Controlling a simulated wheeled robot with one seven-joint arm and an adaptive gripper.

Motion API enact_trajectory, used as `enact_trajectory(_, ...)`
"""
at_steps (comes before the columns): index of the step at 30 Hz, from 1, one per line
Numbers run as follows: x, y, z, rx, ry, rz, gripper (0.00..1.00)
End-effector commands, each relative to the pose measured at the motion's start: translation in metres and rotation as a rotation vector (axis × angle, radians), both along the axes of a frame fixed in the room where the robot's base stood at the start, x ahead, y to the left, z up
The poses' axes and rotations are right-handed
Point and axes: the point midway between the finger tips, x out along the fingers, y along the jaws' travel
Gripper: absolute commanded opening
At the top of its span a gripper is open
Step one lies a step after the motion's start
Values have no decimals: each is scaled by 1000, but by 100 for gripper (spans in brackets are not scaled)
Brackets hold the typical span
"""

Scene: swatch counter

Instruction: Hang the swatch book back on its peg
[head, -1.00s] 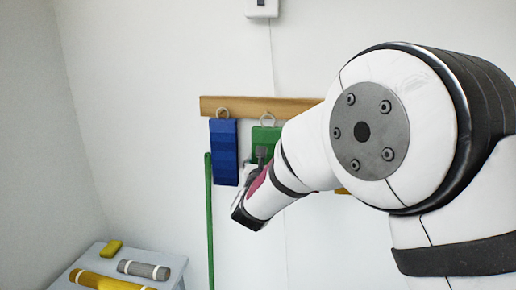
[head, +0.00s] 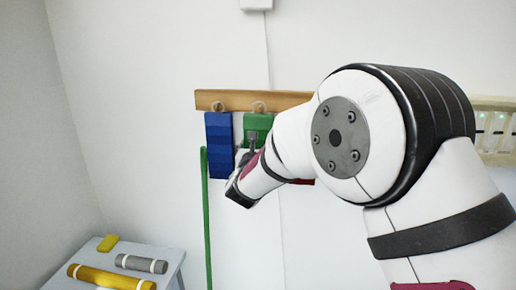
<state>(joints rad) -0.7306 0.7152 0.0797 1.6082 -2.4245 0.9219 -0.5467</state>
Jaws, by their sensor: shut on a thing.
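A green swatch book (head: 258,122) is at the wooden peg rail (head: 287,100), its ring (head: 259,107) at the height of the rail. My gripper (head: 252,145) is shut on the green book's lower part, with its dark finger in front of it. My arm hides the rest of the book. I cannot tell whether the ring is over the peg or only in front of it. A blue swatch book (head: 219,145) hangs by its ring on the rail, just left of the green one.
A green pole (head: 206,220) stands left of the blue book. A small table (head: 88,258) at lower left bears a yellow block (head: 108,243), a grey roll (head: 142,264) and a yellow roll (head: 110,278). A pale rack with green lights (head: 497,130) is at right. A red edge (head: 301,181) shows below my arm.

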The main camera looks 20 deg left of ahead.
Motion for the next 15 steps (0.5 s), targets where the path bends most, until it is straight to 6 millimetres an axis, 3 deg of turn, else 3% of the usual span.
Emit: enact_trajectory(15,29,6,-3,0,-1,0,30)
